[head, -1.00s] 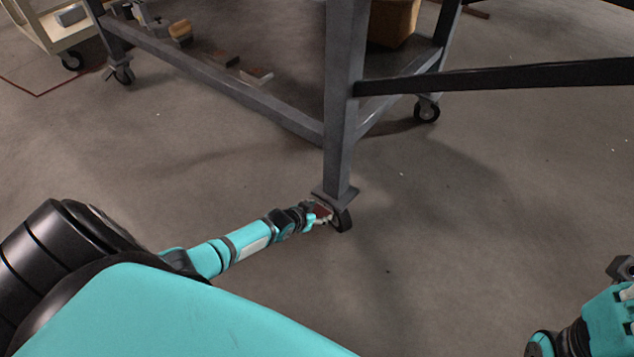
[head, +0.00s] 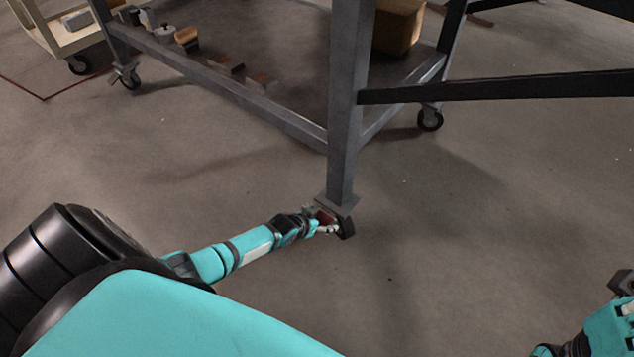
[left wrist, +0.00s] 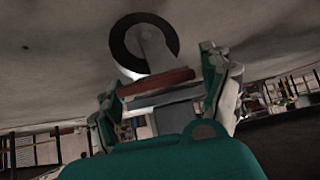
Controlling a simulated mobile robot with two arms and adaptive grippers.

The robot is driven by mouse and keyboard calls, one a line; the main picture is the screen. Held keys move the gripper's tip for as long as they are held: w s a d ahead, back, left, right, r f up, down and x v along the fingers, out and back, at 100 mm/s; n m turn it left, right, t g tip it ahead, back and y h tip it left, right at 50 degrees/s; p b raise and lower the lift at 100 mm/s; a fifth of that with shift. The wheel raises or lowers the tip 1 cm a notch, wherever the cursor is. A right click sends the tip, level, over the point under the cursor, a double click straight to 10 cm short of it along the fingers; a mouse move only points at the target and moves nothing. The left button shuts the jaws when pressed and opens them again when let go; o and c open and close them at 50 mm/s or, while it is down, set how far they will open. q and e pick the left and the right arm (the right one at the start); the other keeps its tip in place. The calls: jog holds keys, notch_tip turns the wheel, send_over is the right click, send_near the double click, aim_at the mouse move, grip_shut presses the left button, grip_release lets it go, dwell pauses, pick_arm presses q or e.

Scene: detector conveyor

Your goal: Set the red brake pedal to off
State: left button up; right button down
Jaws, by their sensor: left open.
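The red brake pedal (head: 326,215) is small in the head view, on the caster under the nearest leg of the grey metal table. In the left wrist view, the red pedal (left wrist: 155,86) is a flat red plate beside the caster wheel (left wrist: 143,45). My left gripper (head: 327,226) is at this caster in the head view. In the left wrist view, my left gripper (left wrist: 165,85) is open, with one finger on each side of the pedal. I cannot tell whether the fingers touch it. Of my right arm, only a part shows at the lower right edge; no right fingers are visible.
The grey table leg (head: 345,130) rises just above my left gripper. A dark crossbar (head: 490,89) runs right from it. A cream cart (head: 65,45) stands back left. The floor at right is clear.

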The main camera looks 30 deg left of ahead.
pick_arm(q)
jog(key=v, duration=1.2)
